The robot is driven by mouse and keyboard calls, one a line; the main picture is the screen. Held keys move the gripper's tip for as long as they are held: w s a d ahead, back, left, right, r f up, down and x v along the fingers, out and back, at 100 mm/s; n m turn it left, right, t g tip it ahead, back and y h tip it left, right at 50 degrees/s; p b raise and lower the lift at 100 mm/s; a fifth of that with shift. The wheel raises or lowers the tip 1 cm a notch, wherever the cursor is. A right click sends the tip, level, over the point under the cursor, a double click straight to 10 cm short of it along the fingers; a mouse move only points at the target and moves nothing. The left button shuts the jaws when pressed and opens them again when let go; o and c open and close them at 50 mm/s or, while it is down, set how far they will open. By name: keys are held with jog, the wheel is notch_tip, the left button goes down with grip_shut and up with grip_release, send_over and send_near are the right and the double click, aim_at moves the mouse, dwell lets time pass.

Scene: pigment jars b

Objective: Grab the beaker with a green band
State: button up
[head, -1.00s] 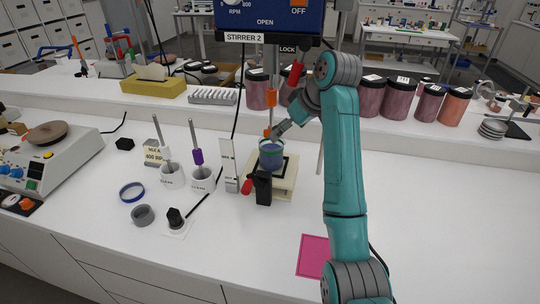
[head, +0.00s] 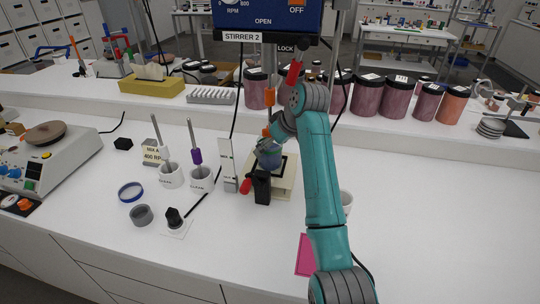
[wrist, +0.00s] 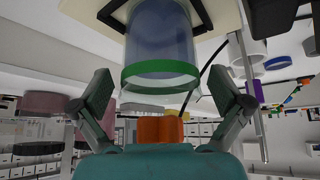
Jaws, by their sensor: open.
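The beaker (head: 269,160) holds something blue and stands on the pale stirrer base (head: 283,188), under the blue stirrer unit. In the wrist view, which looks upside down, the clear beaker (wrist: 160,40) shows a green band around its rim end. My gripper (wrist: 160,80) is open, with one finger on each side of the beaker near the green band. Gaps show between both fingers and the glass. In the head view, my gripper (head: 265,143) is at the beaker's upper part and covers its rim.
The orange-marked stirrer shaft (head: 267,132) hangs over the beaker. Another white cup (head: 346,201) is right, behind my arm.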

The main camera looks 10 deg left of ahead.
jog(key=c, duration=1.4)
jog(key=shift+r, duration=0.2)
